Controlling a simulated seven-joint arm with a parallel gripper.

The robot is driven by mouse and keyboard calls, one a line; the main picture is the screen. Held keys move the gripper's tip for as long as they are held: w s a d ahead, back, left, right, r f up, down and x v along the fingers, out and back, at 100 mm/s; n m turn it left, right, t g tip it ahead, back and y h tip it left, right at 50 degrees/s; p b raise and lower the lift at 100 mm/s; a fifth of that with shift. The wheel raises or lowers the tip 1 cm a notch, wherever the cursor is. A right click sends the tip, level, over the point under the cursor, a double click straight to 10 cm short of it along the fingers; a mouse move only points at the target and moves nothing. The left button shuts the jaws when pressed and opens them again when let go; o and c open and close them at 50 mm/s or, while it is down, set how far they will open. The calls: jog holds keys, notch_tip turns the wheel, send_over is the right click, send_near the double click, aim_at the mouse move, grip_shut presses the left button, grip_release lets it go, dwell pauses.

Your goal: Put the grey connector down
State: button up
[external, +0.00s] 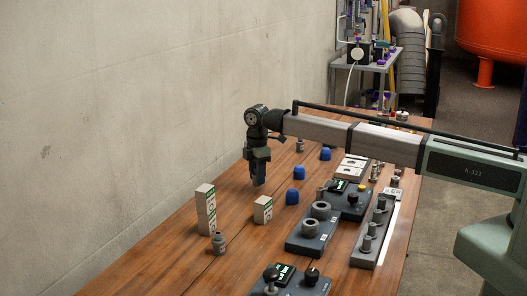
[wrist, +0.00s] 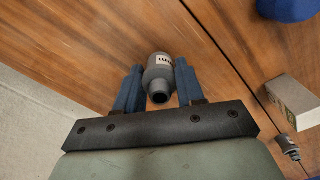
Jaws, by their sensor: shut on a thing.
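My gripper (external: 259,182) hangs pointing down above the wooden table, left of the blue caps. In the wrist view my gripper (wrist: 158,90) has its two blue fingers on either side of a grey connector (wrist: 160,70), shut on it. The connector has a pale printed label and a narrower dark open end toward the camera. In the external view I cannot clearly make it out between the fingers, nor tell its exact height over the table. Another grey connector (external: 219,244) stands upright on the table at the front left.
White boxes, one tall (external: 206,210) and one short (external: 263,210), stand nearby. Several blue caps, one of them close (external: 292,197), stand to the right. The wall (external: 150,100) borders the left table edge.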

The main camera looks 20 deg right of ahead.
jog(key=shift+f, duration=0.65)
jog(key=shift+f, duration=0.15)
jog(key=o, duration=1)
notch_tip(320, 180, up, 12)
jog(key=shift+r, duration=0.15)
